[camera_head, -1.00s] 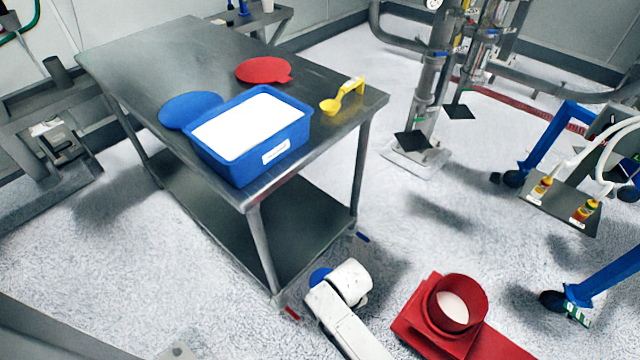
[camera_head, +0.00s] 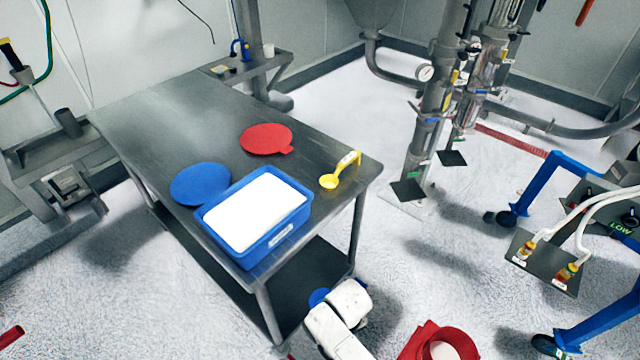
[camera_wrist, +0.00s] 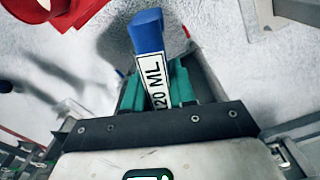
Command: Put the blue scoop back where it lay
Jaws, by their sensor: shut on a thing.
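The blue scoop (camera_wrist: 147,32) shows in the wrist view, its handle carrying a white label that reads "20 ML". My gripper (camera_wrist: 156,88) has green fingers on both sides of the labelled handle and is shut on it. The scoop's bowl is not clearly seen. In the head view neither my gripper nor the scoop can be made out for sure; my white arm shows at the bottom. A blue tub (camera_head: 207,220) of white powder stands on the steel table (camera_head: 160,125), with a yellow scoop (camera_head: 330,181) lying to its right.
A round blue lid (camera_head: 200,184) and a red lid (camera_head: 266,139) lie on the table. A red container (camera_head: 459,338) with white contents is at the bottom edge. A blue-framed stand (camera_head: 535,190) is at right, steel pipework (camera_head: 432,130) behind. The table's far left half is clear.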

